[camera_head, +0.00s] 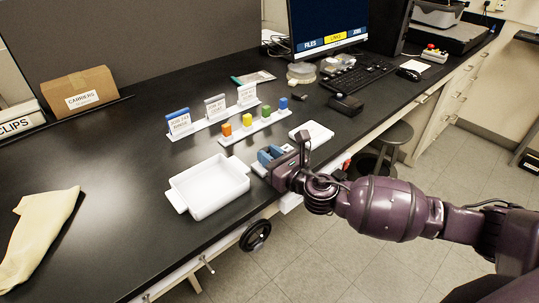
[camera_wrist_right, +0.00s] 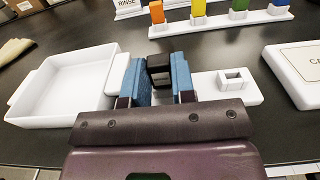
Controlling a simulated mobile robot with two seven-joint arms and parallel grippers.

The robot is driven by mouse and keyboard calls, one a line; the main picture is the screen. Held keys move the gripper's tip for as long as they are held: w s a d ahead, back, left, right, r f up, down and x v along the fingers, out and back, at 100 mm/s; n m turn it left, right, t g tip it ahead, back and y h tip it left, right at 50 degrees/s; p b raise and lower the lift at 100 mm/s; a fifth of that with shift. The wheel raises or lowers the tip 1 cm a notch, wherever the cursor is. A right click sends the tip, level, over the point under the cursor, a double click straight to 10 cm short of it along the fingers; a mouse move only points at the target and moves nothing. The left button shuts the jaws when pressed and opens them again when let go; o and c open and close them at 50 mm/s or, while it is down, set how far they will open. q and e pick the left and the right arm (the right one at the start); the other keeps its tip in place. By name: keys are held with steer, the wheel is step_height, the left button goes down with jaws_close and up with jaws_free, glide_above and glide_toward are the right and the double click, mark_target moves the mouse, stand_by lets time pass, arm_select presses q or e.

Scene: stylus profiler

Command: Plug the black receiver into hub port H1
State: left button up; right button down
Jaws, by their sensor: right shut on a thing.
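My right gripper (camera_head: 272,156) is at the front edge of the bench, just right of a white tray. In the right wrist view, its blue-padded fingers (camera_wrist_right: 160,82) are shut on a small black block (camera_wrist_right: 159,68), which looks like the black receiver. The block is above or in a low white holder (camera_wrist_right: 210,92); I cannot tell if it touches it. A square white socket (camera_wrist_right: 234,79) stands on the holder's right part. No H1 label is readable. A black box (camera_head: 346,107) in front of the keyboard could be the hub. My left gripper is not in view.
The white tray (camera_head: 181,199) lies left of the gripper. A white labelled block (camera_head: 316,131) lies to its right. Behind are a rack of coloured blocks (camera_head: 254,129) and labelled cards (camera_head: 215,112). The keyboard (camera_head: 358,79) and mouse (camera_head: 409,74) are farther right. A cloth (camera_head: 37,240) lies left.

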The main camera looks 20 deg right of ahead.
steer(key=c, duration=0.9)
jaws_free()
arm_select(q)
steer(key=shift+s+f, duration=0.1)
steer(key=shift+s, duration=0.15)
arm_select(e)
steer(key=shift+c, duration=0.2)
steer(key=shift+p+v, duration=0.35)
steer(key=shift+v, duration=0.75)
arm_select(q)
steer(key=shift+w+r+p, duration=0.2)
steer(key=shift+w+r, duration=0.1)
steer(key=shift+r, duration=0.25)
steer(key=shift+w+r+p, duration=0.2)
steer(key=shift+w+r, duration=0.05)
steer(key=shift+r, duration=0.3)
arm_select(e)
steer(key=v, duration=0.4)
steer(key=shift+s+d+r, duration=0.1)
steer(key=shift+s+d, duration=0.05)
steer(key=shift+s, duration=0.25)
arm_select(q)
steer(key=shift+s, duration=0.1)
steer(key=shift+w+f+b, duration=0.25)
steer(key=shift+b, duration=0.25)
arm_select(e)
steer(key=v, duration=1)
steer(key=shift+s, duration=0.35)
